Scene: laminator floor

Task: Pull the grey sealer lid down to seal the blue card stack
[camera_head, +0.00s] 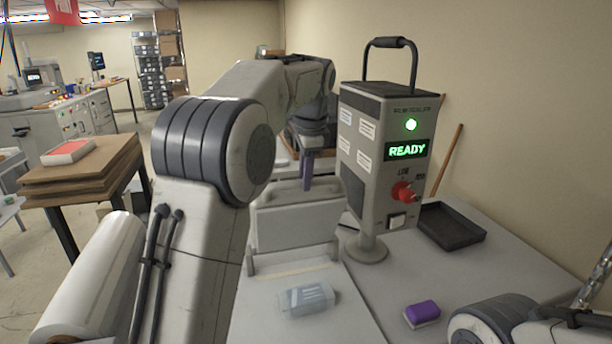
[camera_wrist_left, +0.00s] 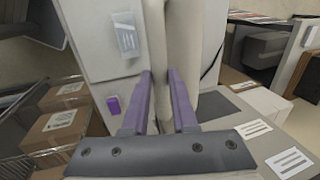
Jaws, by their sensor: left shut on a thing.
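The grey sealer lid (camera_head: 295,222) stands raised at the back of the sealer base (camera_head: 265,300). The pale blue card stack (camera_head: 306,298) lies flat on the base in front of the lid; it also shows in the left wrist view (camera_wrist_left: 126,38). My left gripper (camera_head: 308,180) comes down from above at the lid's top edge. In the left wrist view its purple fingers (camera_wrist_left: 165,75) are on either side of the pale lid (camera_wrist_left: 170,45), shut on it. My arm hides part of the sealer's left side. My right gripper is out of view.
A grey control box (camera_head: 385,150) with a green READY display and red knob stands right of the lid. A purple block (camera_head: 422,313) and a black tray (camera_head: 450,226) lie on the table. Stacked brown boards (camera_head: 85,165) are at left.

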